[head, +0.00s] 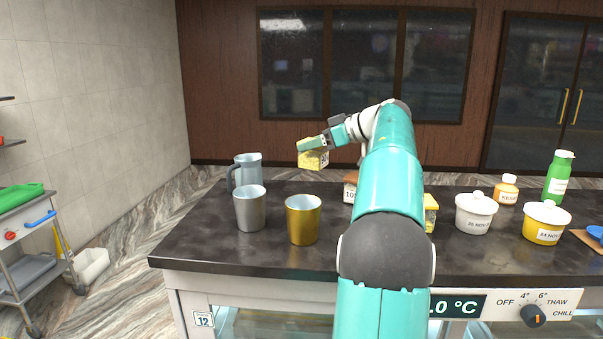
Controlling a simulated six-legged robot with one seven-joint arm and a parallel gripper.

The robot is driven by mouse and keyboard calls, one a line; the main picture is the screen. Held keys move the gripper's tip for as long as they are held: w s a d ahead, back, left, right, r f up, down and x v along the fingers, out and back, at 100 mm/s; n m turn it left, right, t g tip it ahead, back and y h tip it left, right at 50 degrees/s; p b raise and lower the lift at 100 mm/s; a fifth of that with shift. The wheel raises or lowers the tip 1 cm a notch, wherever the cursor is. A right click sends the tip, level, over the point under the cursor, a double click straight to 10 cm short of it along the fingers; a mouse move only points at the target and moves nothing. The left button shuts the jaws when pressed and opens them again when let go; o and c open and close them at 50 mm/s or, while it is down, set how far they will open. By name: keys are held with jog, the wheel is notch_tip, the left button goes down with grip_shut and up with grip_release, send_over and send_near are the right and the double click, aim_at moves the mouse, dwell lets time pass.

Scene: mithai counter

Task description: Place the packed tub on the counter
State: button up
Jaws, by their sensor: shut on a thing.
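My gripper (312,147) is shut on a small yellow tub (314,161) with a pale label on its side. The tub is held up in the air above the back of the dark counter (200,248), behind the metal cups and right of the grey jug. My fingers cover its top. A similar yellow tub (431,213) stands on the counter, partly hidden behind my arm.
A grey jug (246,173), a silver cup (250,209) and a gold cup (303,220) stand at the left. A white labelled container (350,188) is partly behind my arm. White pot (475,213), yellow-white pot (545,223), orange bottle (507,190) and green bottle (558,178) stand right.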

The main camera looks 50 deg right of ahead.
aim_at(324, 165)
jog(key=w+f, duration=0.1)
jog(key=w+a+f, duration=0.1)
jog(key=f, duration=0.1)
jog(key=w+f, duration=0.2)
jog(key=shift+a+f, duration=0.15)
jog(key=shift+a, duration=0.05)
jog(key=shift+w+f, duration=0.15)
jog(key=shift+f, duration=1.5)
jog(key=shift+f, duration=0.1)
jog(key=o, duration=1)
jog(key=shift+f, duration=0.1)
jog(key=shift+s+r, duration=0.25)
jog(key=shift+r, duration=0.05)
jog(key=v, duration=1.1)
jog(key=shift+s+r, duration=0.1)
jog(key=shift+s, duration=0.1)
